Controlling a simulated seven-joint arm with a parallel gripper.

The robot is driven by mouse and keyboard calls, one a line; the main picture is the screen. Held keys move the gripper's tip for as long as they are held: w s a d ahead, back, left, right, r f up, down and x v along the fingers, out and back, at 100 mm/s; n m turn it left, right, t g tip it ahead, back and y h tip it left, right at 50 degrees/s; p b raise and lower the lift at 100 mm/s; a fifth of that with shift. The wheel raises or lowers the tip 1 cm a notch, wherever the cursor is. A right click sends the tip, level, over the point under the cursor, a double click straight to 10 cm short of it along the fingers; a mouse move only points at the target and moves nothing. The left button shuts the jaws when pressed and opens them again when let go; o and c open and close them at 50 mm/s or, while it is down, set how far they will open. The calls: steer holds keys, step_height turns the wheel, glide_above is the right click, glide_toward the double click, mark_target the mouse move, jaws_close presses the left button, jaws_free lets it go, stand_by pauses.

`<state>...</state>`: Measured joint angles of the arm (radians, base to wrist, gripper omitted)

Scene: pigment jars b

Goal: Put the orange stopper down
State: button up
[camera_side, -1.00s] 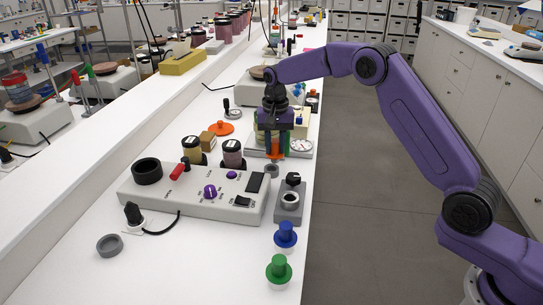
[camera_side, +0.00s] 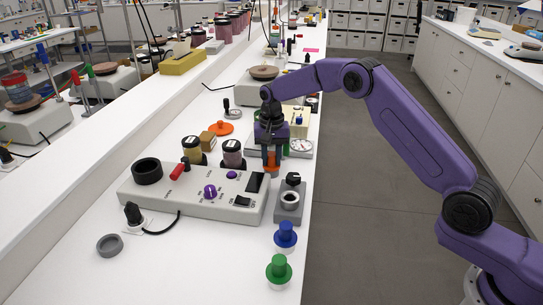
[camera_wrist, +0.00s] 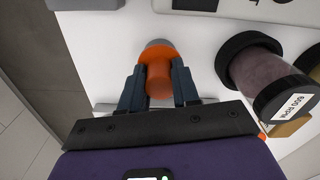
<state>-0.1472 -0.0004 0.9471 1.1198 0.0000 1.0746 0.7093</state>
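The orange stopper (camera_wrist: 158,78) is between the two fingers of my gripper (camera_wrist: 158,92) in the wrist view, and both fingers press against its stem. Its wider flange faces away from the gripper, with a grey rounded edge showing just beyond. In the side view the stopper (camera_side: 271,161) shows as an orange patch at the fingertips of my gripper (camera_side: 271,166), behind the console's right end. The fingers hide part of it there. I cannot tell whether its underside touches the bench.
A pinkish jar (camera_side: 232,153) and a yellow jar (camera_side: 192,150) stand left of my gripper. The console (camera_side: 180,205) and a grey block with a ring (camera_side: 289,205) are nearer the camera. Blue (camera_side: 285,234) and green (camera_side: 279,268) stoppers stand at the front. A dial (camera_side: 301,147) lies right.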

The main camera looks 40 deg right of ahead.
mark_target(271, 154)
steer(key=o, duration=0.4)
steer(key=shift+c, duration=0.2)
steer(key=shift+r, duration=0.1)
step_height(271, 154, up, 12)
steer(key=shift+r, duration=0.1)
